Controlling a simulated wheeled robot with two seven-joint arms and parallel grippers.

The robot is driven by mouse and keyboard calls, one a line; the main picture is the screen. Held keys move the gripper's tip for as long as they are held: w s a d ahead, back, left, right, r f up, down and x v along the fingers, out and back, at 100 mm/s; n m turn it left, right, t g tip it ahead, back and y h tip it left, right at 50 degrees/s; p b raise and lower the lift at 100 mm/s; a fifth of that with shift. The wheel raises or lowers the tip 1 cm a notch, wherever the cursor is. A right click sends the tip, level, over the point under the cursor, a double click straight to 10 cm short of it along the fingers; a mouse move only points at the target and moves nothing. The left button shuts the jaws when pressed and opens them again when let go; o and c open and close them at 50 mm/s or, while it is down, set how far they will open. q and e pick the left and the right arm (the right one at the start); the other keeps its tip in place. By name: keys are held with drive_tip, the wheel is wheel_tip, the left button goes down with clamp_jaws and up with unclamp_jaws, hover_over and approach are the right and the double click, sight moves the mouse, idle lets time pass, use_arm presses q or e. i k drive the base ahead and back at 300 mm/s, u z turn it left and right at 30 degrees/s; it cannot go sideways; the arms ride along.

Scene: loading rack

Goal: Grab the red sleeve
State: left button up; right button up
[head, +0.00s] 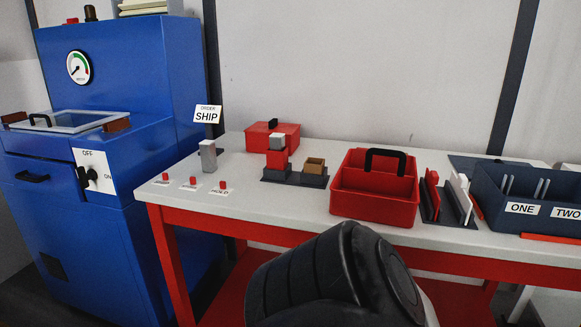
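A red square piece, which looks like the red sleeve (276,159), sits upright on a dark base (296,177) at the middle of the table. I cannot tell whether the red piece is around a grey post or stacked under a grey block. An ochre square piece (314,166) with an open-looking top sits at the right on the same base. Neither of my grippers is in view. A black rounded part of my own arm rises at the bottom middle, in front of the table edge.
A red lidded box (262,138) stands close behind the red piece. A red divided tote (375,203) stands to the right, then a dark rack (455,215) with red and white plates. A grey block (208,156) stands left. Bare tabletop lies in front of the base.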

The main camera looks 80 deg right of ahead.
sight(278, 161)
drive_tip(key=k, duration=0.75)
drive_tip(key=z, duration=0.8)
